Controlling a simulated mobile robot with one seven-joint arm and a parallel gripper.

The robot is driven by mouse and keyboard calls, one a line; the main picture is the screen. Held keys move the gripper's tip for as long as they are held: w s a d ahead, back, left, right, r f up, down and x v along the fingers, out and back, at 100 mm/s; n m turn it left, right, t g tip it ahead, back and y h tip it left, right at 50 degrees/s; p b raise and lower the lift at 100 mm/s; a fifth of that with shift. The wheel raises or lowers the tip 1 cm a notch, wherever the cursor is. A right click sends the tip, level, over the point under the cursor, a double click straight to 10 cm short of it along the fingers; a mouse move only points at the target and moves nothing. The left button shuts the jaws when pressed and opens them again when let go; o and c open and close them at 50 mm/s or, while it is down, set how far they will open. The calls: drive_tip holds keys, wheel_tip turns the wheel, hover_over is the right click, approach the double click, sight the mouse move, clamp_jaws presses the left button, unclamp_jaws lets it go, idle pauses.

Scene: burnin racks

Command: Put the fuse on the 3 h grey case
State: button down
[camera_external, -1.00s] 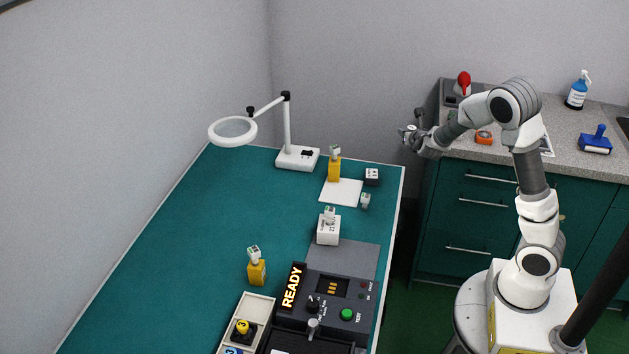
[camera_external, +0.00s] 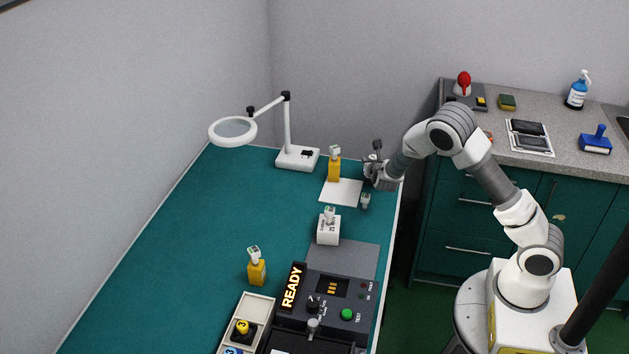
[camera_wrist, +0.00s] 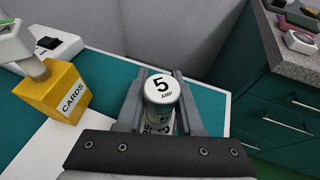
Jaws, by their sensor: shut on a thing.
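My gripper (camera_external: 376,168) is at the right edge of the teal table, beside the white sheet. In the wrist view its fingers (camera_wrist: 161,100) are shut on a white round fuse (camera_wrist: 161,88) marked "5 AMP", held with its marked end toward the camera. White surfaces with dark lettering show just below that end, between the fingers; I cannot tell whether they belong to the fuse or to something under it. A small grey case (camera_external: 365,203) with a white top stands just below the gripper in the external view. Its label is too small to read, so I cannot confirm a 3 h case.
A magnifier lamp (camera_external: 297,158) stands behind. A white block (camera_external: 328,230), another yellow block (camera_external: 257,272) and a tester (camera_external: 330,298) reading "READY" are nearer. The table's left is clear.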

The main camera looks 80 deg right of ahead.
drive_tip(key=shift+f, duration=0.1)
drive_tip(key=shift+f+b, duration=0.25)
drive_tip(key=shift+b, duration=0.05)
drive_tip(key=c, duration=0.5)
unclamp_jaws()
drive_tip(key=shift+r, duration=0.1)
drive_tip(key=shift+c, duration=0.2)
drive_tip(key=shift+r, duration=0.1)
